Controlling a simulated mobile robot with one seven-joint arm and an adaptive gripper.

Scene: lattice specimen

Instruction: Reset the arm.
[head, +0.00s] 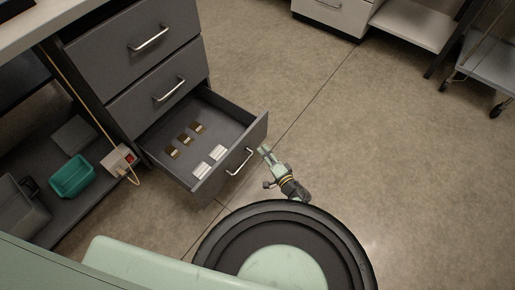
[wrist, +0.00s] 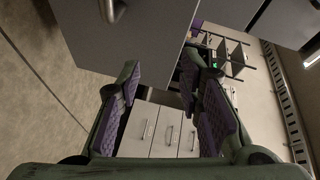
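My arm (head: 288,185) reaches out from my round base toward the open drawer's front. My gripper (head: 265,151) is beside the drawer front (head: 258,137), just right of its handle; I cannot tell if they touch. In the wrist view my gripper (wrist: 163,85) is open, its purple-padded fingers wide apart with nothing held between them. The open drawer (head: 222,115) holds three small brown pieces (head: 185,139) in a row and two white ribbed pieces (head: 209,162).
The dark drawer cabinet (head: 135,50) stands at left, its upper drawers shut. A white cabinet (head: 335,14) stands at the back.

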